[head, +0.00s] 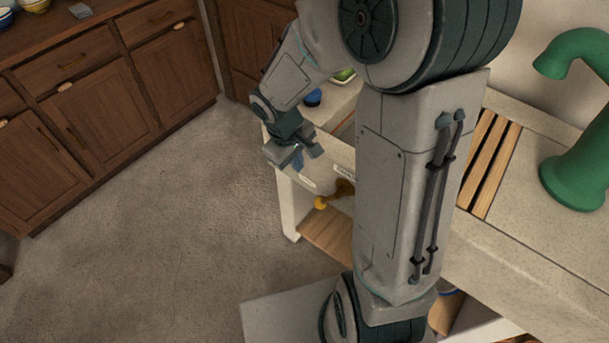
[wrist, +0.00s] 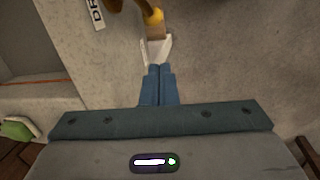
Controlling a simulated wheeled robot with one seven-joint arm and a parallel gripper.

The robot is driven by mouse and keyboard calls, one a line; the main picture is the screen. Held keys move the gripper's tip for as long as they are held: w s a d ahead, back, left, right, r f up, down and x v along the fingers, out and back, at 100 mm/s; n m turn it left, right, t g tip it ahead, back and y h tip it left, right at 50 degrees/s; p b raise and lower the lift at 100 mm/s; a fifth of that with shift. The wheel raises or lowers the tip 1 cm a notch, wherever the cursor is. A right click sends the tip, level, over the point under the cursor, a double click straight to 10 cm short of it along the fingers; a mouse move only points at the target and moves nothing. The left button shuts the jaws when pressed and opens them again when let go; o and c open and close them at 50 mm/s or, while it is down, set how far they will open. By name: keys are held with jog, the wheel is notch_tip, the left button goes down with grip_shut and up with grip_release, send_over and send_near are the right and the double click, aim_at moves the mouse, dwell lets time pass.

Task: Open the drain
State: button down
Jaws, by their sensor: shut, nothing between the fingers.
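A lever with a yellow part and a brown part (wrist: 153,18) sits on the pale front panel, beside a white label (wrist: 97,13) whose visible letters read "DR". In the head view the lever's yellow end (head: 320,202) hangs below the panel's label, near the bench's left end. My gripper (wrist: 158,72) has its blue fingers together with nothing between them. Its tips are just below a small white piece under the lever in the wrist view; I cannot tell if they touch it. In the head view my gripper (head: 298,163) is up and left of the lever.
A green faucet (head: 578,165) and a wooden slatted rack (head: 489,160) are on the pale counter at right. Wooden cabinets (head: 120,90) line the left. Open carpet (head: 150,230) lies between. My arm hides much of the bench.

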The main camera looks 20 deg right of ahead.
aim_at(330, 196)
jog(key=f, duration=0.1)
jog(key=a+f, duration=0.1)
jog(key=w+f+n, duration=0.1)
jog(key=shift+w+a+f, duration=0.1)
jog(key=shift+a+f, duration=0.05)
jog(key=shift+f, duration=0.05)
jog(key=d+f+b, duration=0.3)
jog(key=d+f, duration=0.2)
jog(key=f, duration=0.7)
jog(key=shift+s, duration=0.45)
